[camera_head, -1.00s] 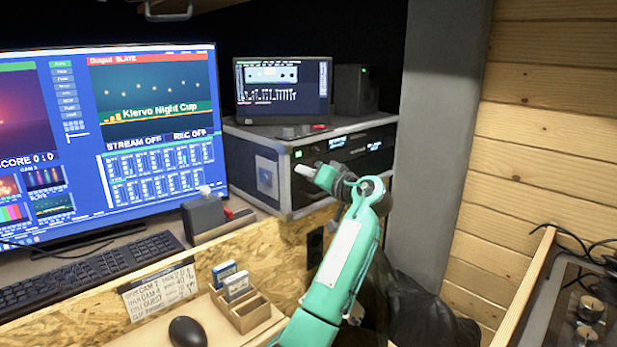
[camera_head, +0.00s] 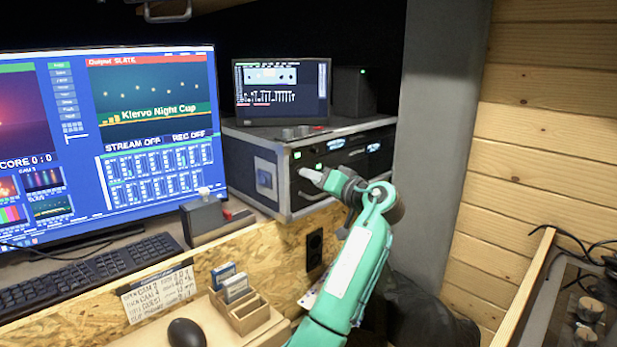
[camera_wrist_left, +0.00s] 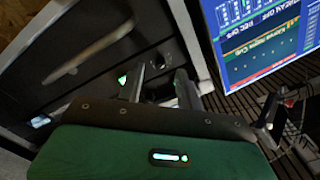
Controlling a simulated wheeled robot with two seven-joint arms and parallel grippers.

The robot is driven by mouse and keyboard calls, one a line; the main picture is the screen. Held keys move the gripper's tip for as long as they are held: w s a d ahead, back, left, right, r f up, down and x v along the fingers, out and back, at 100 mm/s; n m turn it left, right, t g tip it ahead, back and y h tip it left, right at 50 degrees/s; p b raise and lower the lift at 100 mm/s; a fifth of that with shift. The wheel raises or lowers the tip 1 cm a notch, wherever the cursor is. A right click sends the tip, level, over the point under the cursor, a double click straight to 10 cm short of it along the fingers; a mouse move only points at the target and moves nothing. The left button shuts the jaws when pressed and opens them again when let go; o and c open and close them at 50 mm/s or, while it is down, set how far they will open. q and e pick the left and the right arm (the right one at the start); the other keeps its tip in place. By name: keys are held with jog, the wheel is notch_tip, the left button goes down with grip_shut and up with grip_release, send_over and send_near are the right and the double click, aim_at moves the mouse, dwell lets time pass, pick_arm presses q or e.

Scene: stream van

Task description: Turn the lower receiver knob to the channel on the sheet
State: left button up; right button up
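The rack case (camera_head: 258,147) stands right of the big monitor, its front carrying receiver panels with small lit displays (camera_head: 336,144). My left gripper (camera_head: 311,175) is close to the lower left of that front, with the dark wrist behind it. In the left wrist view its two fingers (camera_wrist_left: 160,88) stand apart with a gap between them. A small dark round part (camera_wrist_left: 160,63), possibly a knob, shows beyond the gap; I cannot tell if the fingers touch it. The handwritten sheet (camera_head: 158,295) is on the wooden panel below the keyboard; its lines are too small to read surely. My right gripper is not in view.
A small screen (camera_head: 283,87) stands on the case. A dark control box (camera_head: 203,217) and keyboard (camera_head: 90,268) lie left of it. A wooden card holder (camera_head: 240,312) and mouse (camera_head: 187,332) are at the front. A grey post (camera_head: 436,130) rises on the right.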

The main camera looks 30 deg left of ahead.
pick_arm(q)
jog(key=v, duration=1.1)
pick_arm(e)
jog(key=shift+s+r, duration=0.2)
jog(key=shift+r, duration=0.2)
